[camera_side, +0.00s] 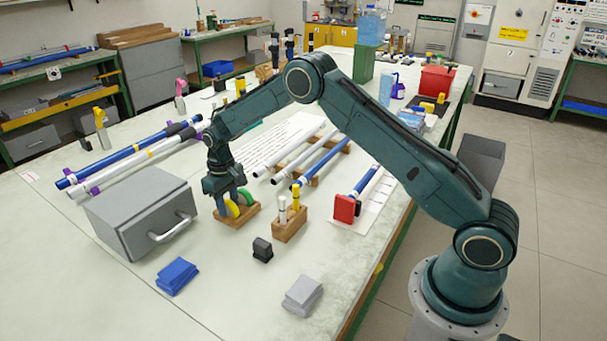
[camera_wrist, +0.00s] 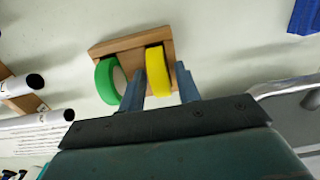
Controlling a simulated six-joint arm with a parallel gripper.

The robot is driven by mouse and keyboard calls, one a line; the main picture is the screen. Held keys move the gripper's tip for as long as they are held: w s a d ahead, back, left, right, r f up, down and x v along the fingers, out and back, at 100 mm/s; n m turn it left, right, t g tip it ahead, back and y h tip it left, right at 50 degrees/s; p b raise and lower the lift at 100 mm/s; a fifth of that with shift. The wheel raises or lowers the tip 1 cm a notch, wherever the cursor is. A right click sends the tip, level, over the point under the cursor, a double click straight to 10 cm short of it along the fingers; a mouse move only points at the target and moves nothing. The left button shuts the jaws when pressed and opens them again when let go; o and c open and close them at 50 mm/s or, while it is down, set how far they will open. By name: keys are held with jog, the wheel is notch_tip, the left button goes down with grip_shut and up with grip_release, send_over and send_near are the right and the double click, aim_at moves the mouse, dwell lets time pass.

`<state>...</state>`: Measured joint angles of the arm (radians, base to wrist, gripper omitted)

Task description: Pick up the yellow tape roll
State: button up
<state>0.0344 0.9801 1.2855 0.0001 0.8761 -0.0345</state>
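The yellow tape roll (camera_wrist: 157,70) stands on edge in a wooden holder (camera_wrist: 126,43), beside a green tape roll (camera_wrist: 109,80). In the side view the yellow roll (camera_side: 232,209) shows partly below my gripper (camera_side: 225,197), with the green roll (camera_side: 246,197) to its right and the holder (camera_side: 240,217) on the table. In the wrist view my gripper (camera_wrist: 160,82) has its two fingers apart, one on each side of the yellow roll. A narrow gap seems to show beside the roll. The left finger lies between the yellow and green rolls. The lower part of the yellow roll is hidden.
A grey box with a handle (camera_side: 143,212) stands close on the left. A wooden block with upright markers (camera_side: 289,222) is close on the right. A black block (camera_side: 262,250), a blue cloth (camera_side: 177,276) and a grey cloth (camera_side: 302,295) lie in front. Rods (camera_side: 297,150) lie behind.

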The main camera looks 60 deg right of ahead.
aim_at(227, 201)
grip_shut()
jog(key=shift+r, duration=0.2)
notch_tip(227, 201, up, 20)
dwell(0.6)
jog(key=shift+f, duration=0.15)
